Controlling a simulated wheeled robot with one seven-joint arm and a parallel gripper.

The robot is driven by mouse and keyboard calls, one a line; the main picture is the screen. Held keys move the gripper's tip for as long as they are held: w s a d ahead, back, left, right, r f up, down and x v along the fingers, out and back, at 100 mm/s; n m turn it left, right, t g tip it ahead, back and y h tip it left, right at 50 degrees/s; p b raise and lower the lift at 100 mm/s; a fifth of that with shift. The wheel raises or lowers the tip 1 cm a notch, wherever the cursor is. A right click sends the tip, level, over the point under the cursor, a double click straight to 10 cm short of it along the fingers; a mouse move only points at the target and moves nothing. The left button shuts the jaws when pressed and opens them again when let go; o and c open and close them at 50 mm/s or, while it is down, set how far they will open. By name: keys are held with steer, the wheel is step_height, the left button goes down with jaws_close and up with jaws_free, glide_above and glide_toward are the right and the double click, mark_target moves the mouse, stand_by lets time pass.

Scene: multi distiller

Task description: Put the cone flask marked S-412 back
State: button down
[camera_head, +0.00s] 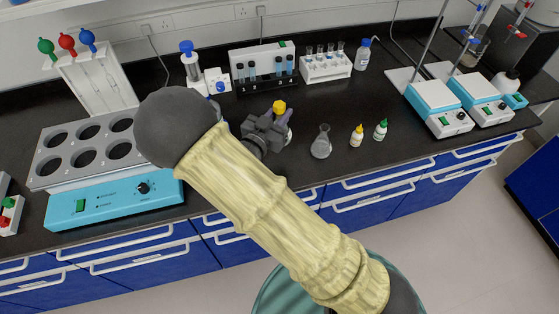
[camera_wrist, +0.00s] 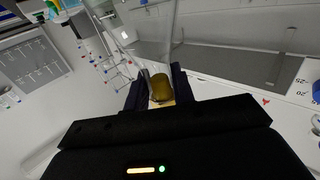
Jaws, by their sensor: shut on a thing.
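My gripper (camera_head: 272,127) is over the bench, left of a clear cone flask (camera_head: 321,143) that stands upright near the front edge. It is shut on a clear glass vessel with a yellow stopper (camera_head: 279,106). In the wrist view the amber-yellow stopper (camera_wrist: 161,87) sits between the dark fingers, and the clear glass extends away from them. My gripper and arm hide much of the vessel, so its full shape is unclear. No S-412 mark can be read on either glass piece.
Two small dropper bottles (camera_head: 357,135) (camera_head: 381,129) stand right of the flask. Behind are a tube rack (camera_head: 326,68) and a black-and-white tube stand (camera_head: 262,68). A blue-based bath with round wells (camera_head: 105,205) is at left, two hotplates (camera_head: 437,98) (camera_head: 478,90) at right.

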steer(key=shift+f+p, duration=0.45)
steer(key=shift+f, duration=2.4)
steer(key=shift+f+p, duration=0.35)
steer(key=shift+f, duration=1.75)
steer(key=shift+f, duration=0.2)
steer(key=c, duration=1.2)
jaws_free()
steer(key=shift+r, duration=0.1)
